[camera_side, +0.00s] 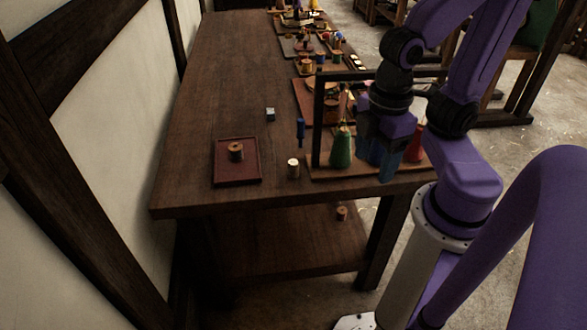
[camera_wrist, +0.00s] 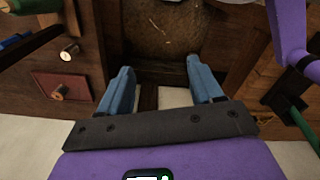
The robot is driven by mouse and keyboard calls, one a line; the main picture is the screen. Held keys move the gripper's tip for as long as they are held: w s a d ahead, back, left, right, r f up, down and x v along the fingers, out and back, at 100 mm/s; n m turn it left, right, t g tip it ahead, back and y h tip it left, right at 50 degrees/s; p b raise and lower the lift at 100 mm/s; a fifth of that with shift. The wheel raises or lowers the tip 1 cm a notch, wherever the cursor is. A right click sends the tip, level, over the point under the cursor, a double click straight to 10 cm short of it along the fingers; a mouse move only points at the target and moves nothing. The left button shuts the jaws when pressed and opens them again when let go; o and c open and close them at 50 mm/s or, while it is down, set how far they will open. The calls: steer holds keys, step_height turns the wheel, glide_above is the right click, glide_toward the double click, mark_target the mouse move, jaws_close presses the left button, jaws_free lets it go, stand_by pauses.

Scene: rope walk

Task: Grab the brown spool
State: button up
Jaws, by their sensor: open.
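A brown spool (camera_side: 236,151) stands upright on a dark red tray (camera_side: 221,177) on the table's near left part in the side view. In the wrist view the spool (camera_wrist: 59,92) is at the left on the tray (camera_wrist: 72,79). A second brownish spool (camera_side: 342,213) sits on the lower shelf under the table. My gripper (camera_side: 383,172) has blue fingers and is at the table's near right end, well right of the tray spool. In the wrist view my gripper (camera_wrist: 158,65) is open, with nothing between its fingers.
A small grey-blue block (camera_side: 270,114) lies behind. Crowded trays line the far table; its left side is clear.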

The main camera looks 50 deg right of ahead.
steer(key=n+t+h, duration=0.7)
steer(key=n+h, duration=0.2)
steer(key=h, duration=0.3)
glide_toward(292, 163)
steer(key=s+r, duration=0.5)
steer(key=r, duration=0.1)
step_height(292, 163, down, 6)
steer(key=a+n+t+y, duration=0.1)
steer(key=a+n+t, duration=0.15)
steer(key=n, duration=0.25)
steer(key=shift+t, duration=0.35)
steer(key=x, duration=1.2)
steer(key=shift+s+d+f, duration=0.1)
steer(key=shift+s+d, duration=0.1)
steer(key=shift+d, duration=0.05)
steer(key=shift+f+x, duration=0.1)
steer(key=shift+x, duration=1.15)
steer(key=shift+f+x, duration=0.15)
steer(key=shift+x, duration=1.1)
steer(key=shift+a, duration=0.1)
steer(key=c, duration=1)
